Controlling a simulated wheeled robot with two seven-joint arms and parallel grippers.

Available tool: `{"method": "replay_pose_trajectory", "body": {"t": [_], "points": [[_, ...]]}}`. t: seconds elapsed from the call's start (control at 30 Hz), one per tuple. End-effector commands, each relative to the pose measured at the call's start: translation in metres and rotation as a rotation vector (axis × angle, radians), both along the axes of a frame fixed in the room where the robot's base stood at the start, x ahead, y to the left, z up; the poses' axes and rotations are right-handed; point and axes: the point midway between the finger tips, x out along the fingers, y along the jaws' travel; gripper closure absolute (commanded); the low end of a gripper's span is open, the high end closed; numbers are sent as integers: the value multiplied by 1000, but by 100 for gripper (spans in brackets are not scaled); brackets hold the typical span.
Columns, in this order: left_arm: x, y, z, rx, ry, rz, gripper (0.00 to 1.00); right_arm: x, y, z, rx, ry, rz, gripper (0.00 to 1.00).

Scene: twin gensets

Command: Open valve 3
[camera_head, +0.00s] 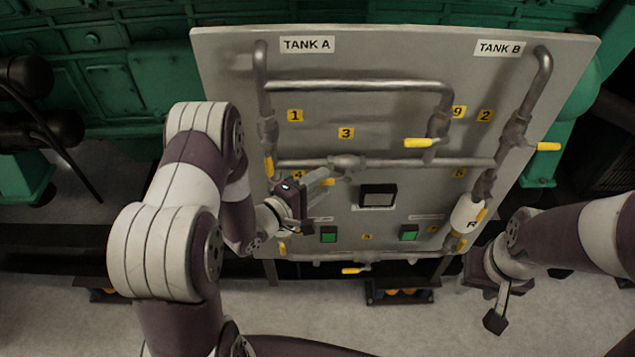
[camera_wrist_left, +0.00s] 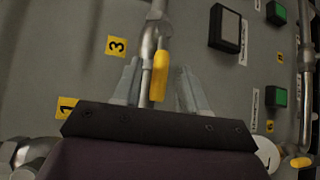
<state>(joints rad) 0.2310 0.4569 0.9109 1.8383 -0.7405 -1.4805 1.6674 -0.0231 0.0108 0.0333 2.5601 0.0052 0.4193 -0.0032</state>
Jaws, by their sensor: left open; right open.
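Valve 3 (camera_head: 345,162) sits on the middle horizontal pipe of the grey panel, under the yellow label 3 (camera_head: 346,132). My left gripper (camera_head: 325,178) is at this valve, its fingers open and partly hiding the handle in the head view. In the left wrist view the yellow handle (camera_wrist_left: 159,76) lies between the two open fingers, close along the pipe. Label 3 (camera_wrist_left: 116,46) shows to its left. I cannot tell whether a finger touches the handle. My right gripper (camera_head: 496,314) is open and empty, below the panel's lower right corner.
The panel (camera_head: 390,60) carries other valves with yellow handles, such as the one near label 9 (camera_head: 418,143) and the one near label 2 (camera_head: 548,146). A dark display (camera_head: 378,196) and green buttons (camera_head: 328,234) are close to my left gripper. The floor in front is mostly clear.

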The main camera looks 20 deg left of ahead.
Motion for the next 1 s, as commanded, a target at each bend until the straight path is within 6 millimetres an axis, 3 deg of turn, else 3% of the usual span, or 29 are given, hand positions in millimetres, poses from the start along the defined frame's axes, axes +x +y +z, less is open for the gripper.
{"method": "replay_pose_trajectory", "body": {"t": [0.07, 0.17, 0.2, 0.43, 0.63, 0.67, 0.7, 0.73, 1.0], "points": [[0, 0, 0, 0, 0, 0, 61, 0, 0, 0, 0, 0, 0, 59], [0, 0, 0, 0, 0, 0, 94, 0, 0, 0, 0, 0, 0, 59], [0, 0, 0, 0, 0, 0, 100, 0, 0, 0, 0, 0, 0, 59], [0, 0, -7, -39, -11, -1, 100, 0, 0, -10, 0, 0, 0, 59], [0, 0, -3, -45, -13, -1, 100, 0, 0, -7, 0, 0, 0, 59], [0, 0, -3, -45, -13, -1, 77, 0, 0, -7, 0, 0, 0, 59], [0, 0, -3, -45, -13, -1, 64, 0, 0, -7, 0, 0, 0, 59], [0, 0, -3, -45, -13, -1, 58, 0, 0, -7, 0, 0, 0, 59], [-1, 1, -3, -44, -13, 0, 58, 0, 0, -7, 0, 0, 0, 59]]}}
